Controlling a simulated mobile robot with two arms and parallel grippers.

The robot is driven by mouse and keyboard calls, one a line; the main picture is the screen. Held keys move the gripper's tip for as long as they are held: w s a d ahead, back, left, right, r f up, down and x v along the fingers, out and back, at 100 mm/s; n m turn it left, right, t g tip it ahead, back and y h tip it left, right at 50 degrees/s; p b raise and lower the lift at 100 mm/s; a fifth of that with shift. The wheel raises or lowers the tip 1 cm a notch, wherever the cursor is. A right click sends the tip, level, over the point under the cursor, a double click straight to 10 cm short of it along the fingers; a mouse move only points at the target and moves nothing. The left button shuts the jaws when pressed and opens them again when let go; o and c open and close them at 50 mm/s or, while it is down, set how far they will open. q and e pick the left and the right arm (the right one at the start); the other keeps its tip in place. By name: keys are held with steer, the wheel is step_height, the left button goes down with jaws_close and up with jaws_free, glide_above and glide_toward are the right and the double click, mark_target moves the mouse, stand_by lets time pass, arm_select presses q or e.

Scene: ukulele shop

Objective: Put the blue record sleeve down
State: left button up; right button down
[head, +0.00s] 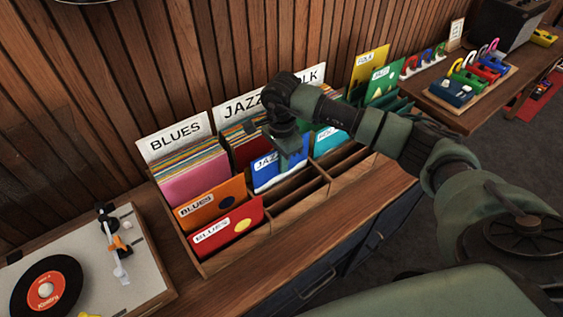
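The blue record sleeve (268,178), labelled JAZZ, stands upright and leaning slightly in the middle column of the wooden record rack (285,205). It is in the row in front of the tall JAZZ stack. Its lower edge is hidden by a rack divider. My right gripper (292,154) points down at the sleeve's upper right edge and covers part of it. The fingers overlap the sleeve, but the gap between them is too small and dark to show whether they grip it. My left gripper is not in view.
An orange BLUES sleeve (218,202) and a red BLUES sleeve (228,230) stand in the left column. A cyan sleeve (328,140) stands to the right. Slots in front of the blue sleeve are empty. A turntable (130,275) sits at lower left.

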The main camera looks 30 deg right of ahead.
steer(key=shift+f+b, duration=0.5)
steer(key=shift+f, duration=0.05)
steer(key=c, duration=1.6)
jaws_free()
step_height(320, 180, up, 13)
steer(key=shift+f+b, duration=0.2)
steer(key=shift+b, duration=1)
steer(key=shift+r, duration=0.35)
